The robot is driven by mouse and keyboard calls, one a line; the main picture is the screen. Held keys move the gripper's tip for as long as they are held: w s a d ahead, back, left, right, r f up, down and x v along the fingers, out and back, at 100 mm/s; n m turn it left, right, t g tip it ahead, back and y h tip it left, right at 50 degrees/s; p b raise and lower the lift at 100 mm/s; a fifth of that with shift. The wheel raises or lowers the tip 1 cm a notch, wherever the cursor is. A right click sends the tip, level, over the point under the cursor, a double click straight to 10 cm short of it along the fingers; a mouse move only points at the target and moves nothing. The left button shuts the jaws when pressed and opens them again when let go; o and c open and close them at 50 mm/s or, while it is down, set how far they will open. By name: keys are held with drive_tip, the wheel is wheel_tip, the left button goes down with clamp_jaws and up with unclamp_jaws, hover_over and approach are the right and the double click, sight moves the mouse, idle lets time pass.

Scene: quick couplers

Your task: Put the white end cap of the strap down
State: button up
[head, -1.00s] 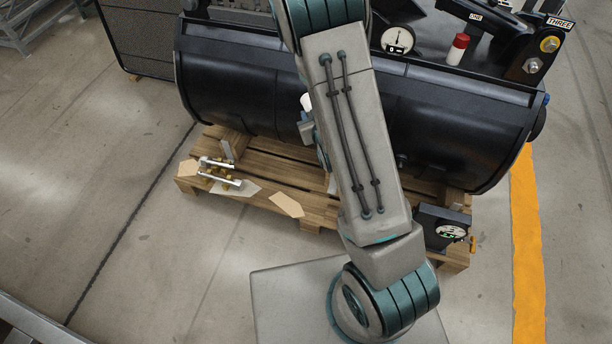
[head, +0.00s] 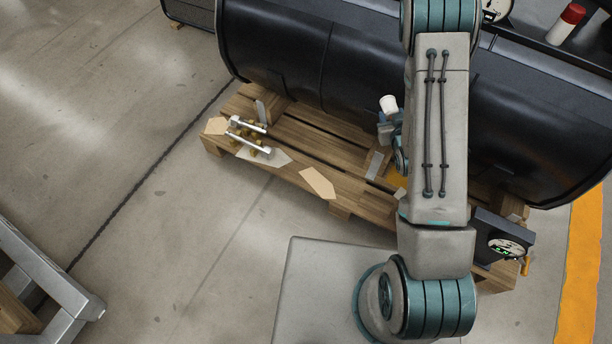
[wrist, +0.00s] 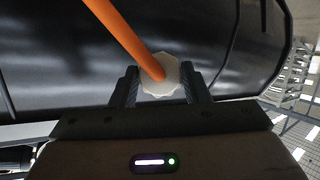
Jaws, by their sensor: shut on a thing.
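The white end cap (wrist: 160,76) sits between the two dark fingers of my gripper (wrist: 160,88) in the wrist view. The fingers press on its two sides. An orange strap (wrist: 122,33) runs from the cap to the upper left. In the head view the white cap (head: 389,103) stands out above my gripper (head: 387,121), in front of the black drum-like body and over the wooden pallet. My arm hides part of the gripper, and the strap is not clear there.
The wooden pallet (head: 335,156) lies under the large black body (head: 345,60). A metal fitting with brass parts (head: 250,136) and pale tags (head: 318,183) lie on its left part. A dark gauge box (head: 503,238) stands at its right end. Open floor lies left.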

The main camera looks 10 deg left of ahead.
wheel_tip(320, 180, down, 33)
drive_tip(key=s+n+y+b, duration=0.1)
drive_tip(key=n+y+b, duration=0.1)
drive_tip(key=b, duration=2.2)
hover_over(335, 191)
drive_tip(key=shift+g, duration=0.3)
wheel_tip(335, 191, down, 8)
drive_tip(key=shift+w+r, duration=0.1)
drive_tip(key=shift+f+b, duration=1.1)
drive_tip(key=shift+f, duration=0.8)
drive_tip(key=o, duration=1.1)
drive_tip(key=shift+f, duration=0.1)
